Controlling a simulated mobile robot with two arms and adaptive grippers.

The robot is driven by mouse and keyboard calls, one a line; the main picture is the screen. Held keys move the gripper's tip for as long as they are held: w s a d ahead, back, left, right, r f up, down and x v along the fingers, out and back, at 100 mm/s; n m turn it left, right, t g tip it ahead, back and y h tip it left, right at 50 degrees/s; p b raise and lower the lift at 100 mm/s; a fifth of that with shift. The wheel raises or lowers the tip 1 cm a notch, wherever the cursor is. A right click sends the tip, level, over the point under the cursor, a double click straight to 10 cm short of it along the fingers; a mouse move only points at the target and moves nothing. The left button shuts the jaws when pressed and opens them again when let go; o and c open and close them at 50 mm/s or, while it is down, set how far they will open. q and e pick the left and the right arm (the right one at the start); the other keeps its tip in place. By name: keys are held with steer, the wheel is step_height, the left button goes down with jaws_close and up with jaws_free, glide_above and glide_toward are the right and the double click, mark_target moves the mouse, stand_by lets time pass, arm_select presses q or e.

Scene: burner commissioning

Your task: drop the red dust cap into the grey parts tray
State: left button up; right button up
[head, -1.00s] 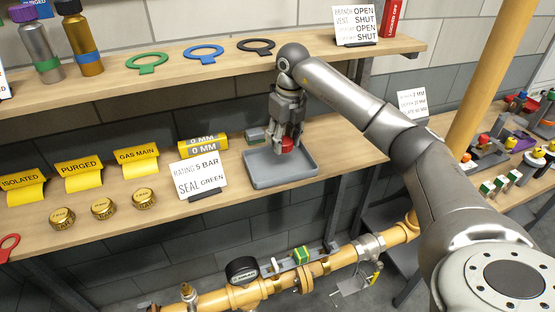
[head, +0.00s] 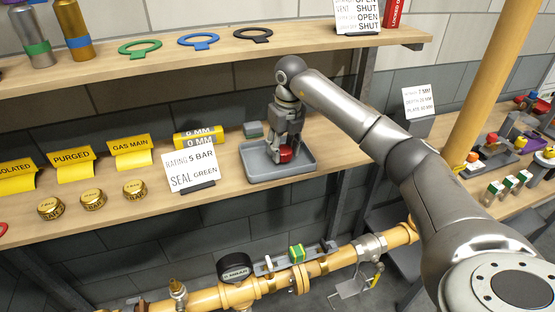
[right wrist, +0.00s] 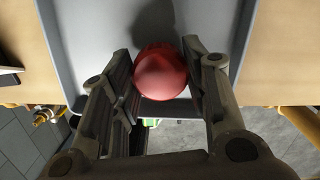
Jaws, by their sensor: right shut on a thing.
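The red dust cap (head: 285,154) is between the fingertips of my right gripper (head: 284,150), which is shut on it. It also shows as a round red cap (right wrist: 160,72) in the right wrist view, between the two fingers of the gripper (right wrist: 160,75). The grey parts tray (head: 262,177) lies on the lower wooden shelf. The cap is inside the tray's outline, low over its floor; I cannot tell whether it touches. The tray floor also fills much of the right wrist view (right wrist: 90,30). My left gripper is not in view.
A card reading "RATING 5 BAR SEAL GREEN" (head: 190,170) stands left of the tray. Yellow 0 MM blocks (head: 198,137) and a small grey-green block (head: 252,130) lie behind it. Yellow tags (head: 130,148) and gold caps (head: 134,190) are farther left. A yellow pipe (head: 350,253) runs below.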

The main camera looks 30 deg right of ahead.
steer(key=o, duration=1.3)
steer(key=shift+a+r, duration=0.1)
steer(key=shift+a, duration=0.05)
steer(key=shift+c, duration=0.2)
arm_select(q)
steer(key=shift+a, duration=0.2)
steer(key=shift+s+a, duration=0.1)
arm_select(e)
steer(key=shift+r, duration=0.1)
steer(key=r, duration=0.4)
steer(key=s+r, duration=0.1)
steer(key=r, duration=0.2)
steer(key=shift+r, duration=0.1)
